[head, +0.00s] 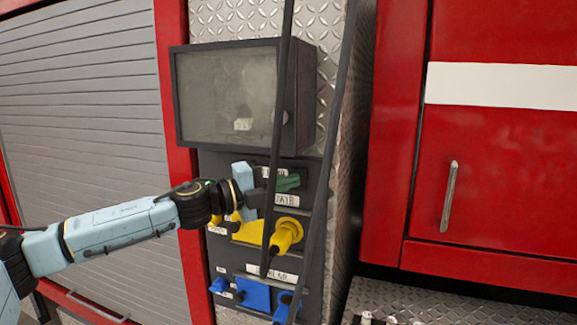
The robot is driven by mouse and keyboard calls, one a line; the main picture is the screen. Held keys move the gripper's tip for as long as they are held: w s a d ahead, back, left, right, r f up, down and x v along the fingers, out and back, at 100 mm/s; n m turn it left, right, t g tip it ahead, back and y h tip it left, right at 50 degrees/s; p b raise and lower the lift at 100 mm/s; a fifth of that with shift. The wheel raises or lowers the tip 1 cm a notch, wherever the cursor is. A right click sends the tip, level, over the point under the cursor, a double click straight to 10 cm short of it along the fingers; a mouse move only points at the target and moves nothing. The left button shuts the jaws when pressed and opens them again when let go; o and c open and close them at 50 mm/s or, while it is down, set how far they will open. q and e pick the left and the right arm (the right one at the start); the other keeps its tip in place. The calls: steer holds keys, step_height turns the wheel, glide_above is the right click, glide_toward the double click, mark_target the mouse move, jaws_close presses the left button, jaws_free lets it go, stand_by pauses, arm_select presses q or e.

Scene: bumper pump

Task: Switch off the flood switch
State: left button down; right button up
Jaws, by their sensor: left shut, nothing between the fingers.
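A dark control panel (311,235) hangs below a screen box on the fire truck's side. I cannot make out which part of it is the flood switch; small labels are too blurred to read and my gripper hides part of the upper panel. My left gripper (262,188) is shut and empty in front of the panel's upper part. It is beside a dark green fitting (288,183), above a label that seems to read AIR (287,200). I cannot tell whether it touches anything. My right gripper is not in view.
A yellow connector (286,234) sticks out of the panel, with blue sockets (256,293) lower down. The dark-framed screen box (226,95) juts out above. Two dark bars cross in front of the panel. A red door with a handle (449,196) is at right, a grey shutter (90,110) at left.

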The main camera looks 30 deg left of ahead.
arm_select(q)
steer(key=shift+w+a+p, duration=0.2)
steer(key=shift+w+p, duration=0.1)
steer(key=shift+w, duration=0.45)
